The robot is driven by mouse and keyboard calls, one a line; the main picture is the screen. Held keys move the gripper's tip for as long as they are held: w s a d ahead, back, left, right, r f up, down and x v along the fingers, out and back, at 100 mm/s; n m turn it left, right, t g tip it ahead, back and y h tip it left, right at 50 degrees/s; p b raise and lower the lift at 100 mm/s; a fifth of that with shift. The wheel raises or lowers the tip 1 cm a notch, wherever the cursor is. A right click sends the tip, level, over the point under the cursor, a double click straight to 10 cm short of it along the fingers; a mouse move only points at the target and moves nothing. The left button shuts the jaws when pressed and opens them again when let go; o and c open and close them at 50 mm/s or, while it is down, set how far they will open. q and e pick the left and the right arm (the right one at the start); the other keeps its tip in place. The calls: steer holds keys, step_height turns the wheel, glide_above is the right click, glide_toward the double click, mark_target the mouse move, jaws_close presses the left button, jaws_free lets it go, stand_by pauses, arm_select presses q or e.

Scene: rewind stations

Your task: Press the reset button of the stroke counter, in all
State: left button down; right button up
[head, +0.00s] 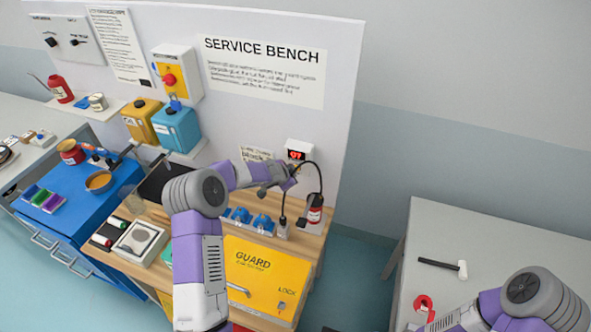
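The stroke counter (299,150) appears to be the small white box on the back panel of the service bench, with a red lit display that seems to read 07. Its reset button cannot be made out. My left arm reaches across the bench, and my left gripper (291,173) is just below the counter, close to its lower edge. Whether it touches the box, and whether its fingers are open or shut, cannot be told at this size. My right arm is at the lower right, over the grey table; its gripper does not show.
Blue parts (262,224) and a yellow guard panel (262,272) are below. Yellow (141,119) and blue (177,128) cans stand left. A hammer (443,265) lies on the right table (490,235).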

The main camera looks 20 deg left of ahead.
stand_by(0.4)
arm_select(q)
steer(key=shift+w, duration=0.45)
steer(key=shift+w, duration=0.35)
stand_by(0.7)
steer(key=shift+s+b, duration=0.8)
steer(key=shift+b, duration=0.35)
